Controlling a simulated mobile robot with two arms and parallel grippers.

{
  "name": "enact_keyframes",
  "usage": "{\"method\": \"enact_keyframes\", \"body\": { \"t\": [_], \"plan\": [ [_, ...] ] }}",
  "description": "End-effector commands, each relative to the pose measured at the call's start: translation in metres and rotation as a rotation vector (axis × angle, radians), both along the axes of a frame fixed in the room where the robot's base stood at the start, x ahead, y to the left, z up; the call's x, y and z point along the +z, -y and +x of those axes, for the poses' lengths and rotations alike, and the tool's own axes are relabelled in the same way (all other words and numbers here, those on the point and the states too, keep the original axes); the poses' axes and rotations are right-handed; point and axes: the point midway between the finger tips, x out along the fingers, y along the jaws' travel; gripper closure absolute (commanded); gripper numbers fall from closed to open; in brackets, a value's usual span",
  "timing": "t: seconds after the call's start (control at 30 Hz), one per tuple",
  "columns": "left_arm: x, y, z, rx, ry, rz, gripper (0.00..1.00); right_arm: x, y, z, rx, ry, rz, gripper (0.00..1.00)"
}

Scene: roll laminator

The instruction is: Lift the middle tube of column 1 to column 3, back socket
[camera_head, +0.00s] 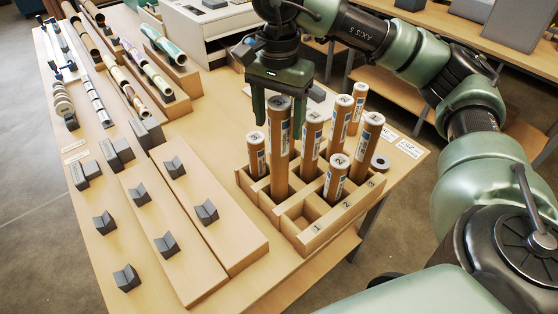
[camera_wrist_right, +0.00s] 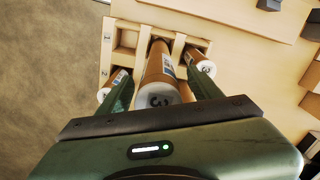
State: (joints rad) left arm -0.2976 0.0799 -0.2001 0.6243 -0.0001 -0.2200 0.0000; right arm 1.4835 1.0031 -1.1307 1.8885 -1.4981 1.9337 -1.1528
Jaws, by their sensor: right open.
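The wooden tube rack (camera_head: 358,201) has columns marked 1, 2 and 3. A tall brown tube (camera_head: 279,160) stands upright in the middle of column 1, its lower end down in the rack. My right gripper (camera_head: 278,122) is open from above, with one finger on each side of this tube's upper part. In the right wrist view the tube (camera_wrist_right: 160,72) shows its end cap marked 3 between the fingers. A short tube (camera_head: 256,157) stands behind it in column 1, and the front of column 1 is empty. The back socket of column 3 is hidden behind other tubes. My left gripper is out of view.
Several tubes crowd the rack beside my gripper, among them a tube in column 2 (camera_head: 311,135), a short one (camera_head: 336,178) and a tall one (camera_head: 368,145). Wooden boards with grey blocks (camera_head: 206,211) lie left of the rack.

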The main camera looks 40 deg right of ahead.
Motion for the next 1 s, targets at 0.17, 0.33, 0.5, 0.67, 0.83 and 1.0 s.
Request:
{"method": "enact_keyframes", "body": {
  "t": [0.17, 0.33, 0.5, 0.67, 0.83, 1.0],
  "plan": [
    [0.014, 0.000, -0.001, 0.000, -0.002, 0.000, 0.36, -0.022, 0.001, -0.001, -0.001, -0.003, -0.001, 0.35],
    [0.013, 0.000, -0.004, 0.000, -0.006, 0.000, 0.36, -0.029, 0.001, 0.000, 0.000, 0.000, 0.000, 0.35],
    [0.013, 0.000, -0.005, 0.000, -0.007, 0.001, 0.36, -0.029, 0.001, 0.000, 0.000, 0.001, 0.000, 0.46],
    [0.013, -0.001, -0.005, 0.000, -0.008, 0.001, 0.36, -0.029, 0.001, 0.000, 0.000, 0.001, 0.000, 0.91],
    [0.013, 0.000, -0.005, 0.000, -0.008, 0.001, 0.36, -0.028, 0.001, 0.000, 0.000, 0.002, 0.000, 1.00],
    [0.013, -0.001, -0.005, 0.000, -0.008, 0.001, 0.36, -0.028, 0.001, 0.000, 0.000, 0.002, 0.000, 1.00]
  ]
}}
